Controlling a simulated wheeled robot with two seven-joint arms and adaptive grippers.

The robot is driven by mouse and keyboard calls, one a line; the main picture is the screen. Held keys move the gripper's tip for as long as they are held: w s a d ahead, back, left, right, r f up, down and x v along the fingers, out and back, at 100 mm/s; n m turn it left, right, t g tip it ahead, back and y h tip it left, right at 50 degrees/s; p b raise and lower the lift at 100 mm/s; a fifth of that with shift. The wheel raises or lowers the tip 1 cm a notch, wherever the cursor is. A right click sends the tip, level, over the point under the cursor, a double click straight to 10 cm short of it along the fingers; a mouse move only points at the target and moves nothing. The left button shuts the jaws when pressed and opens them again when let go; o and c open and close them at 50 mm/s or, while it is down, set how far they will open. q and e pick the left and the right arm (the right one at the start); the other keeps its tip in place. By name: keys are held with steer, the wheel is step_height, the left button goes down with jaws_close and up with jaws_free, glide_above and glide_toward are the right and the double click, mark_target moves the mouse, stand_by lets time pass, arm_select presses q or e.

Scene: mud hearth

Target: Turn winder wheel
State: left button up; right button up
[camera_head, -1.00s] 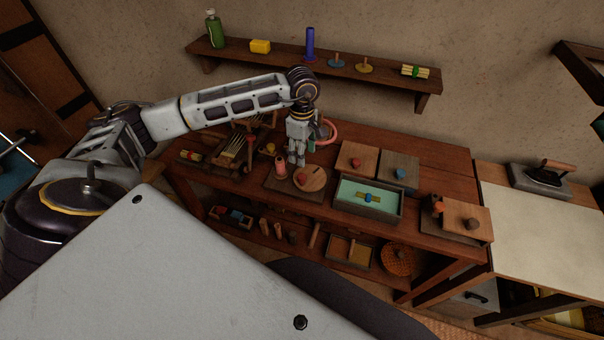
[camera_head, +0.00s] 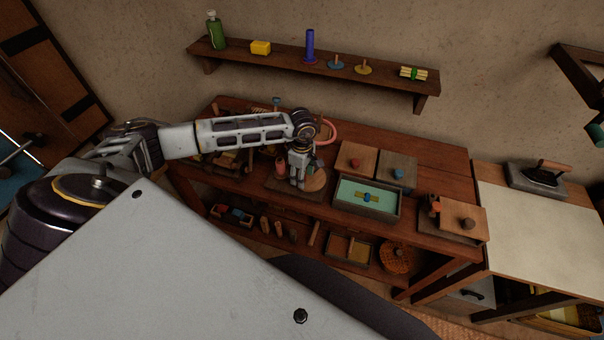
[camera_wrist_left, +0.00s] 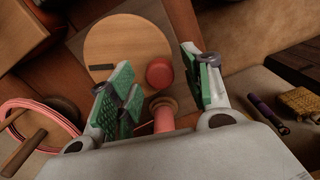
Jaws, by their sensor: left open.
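The winder stands on the table on a brown board. Its round wooden wheel (camera_head: 317,180) is partly hidden behind my left gripper (camera_head: 297,184). In the left wrist view the wheel (camera_wrist_left: 122,42) shows a dark slot and a red knob (camera_wrist_left: 160,73) near its rim. A pink spool (camera_wrist_left: 164,115) stands beside the wheel, nearer my palm; it also shows in the head view (camera_head: 281,168). My left gripper (camera_wrist_left: 160,66) is open and points down, with the red knob seen between its green-padded fingers. I cannot tell whether a finger touches it. My right gripper is not in view.
A green tray (camera_head: 388,191) and boards with a red knob (camera_head: 355,163) and blue knob (camera_head: 399,173) lie right of the winder. A pink coil (camera_wrist_left: 40,118) shows in the left wrist view. A wall shelf (camera_head: 300,64) hangs behind.

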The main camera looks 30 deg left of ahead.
arm_select(q)
steer(key=shift+f, duration=0.1)
steer(key=c, duration=1)
steer(key=shift+d+n+b, duration=0.2)
steer(key=shift+n+b, duration=0.1)
steer(key=shift+n, duration=0.1)
steer(key=shift+c, duration=0.2)
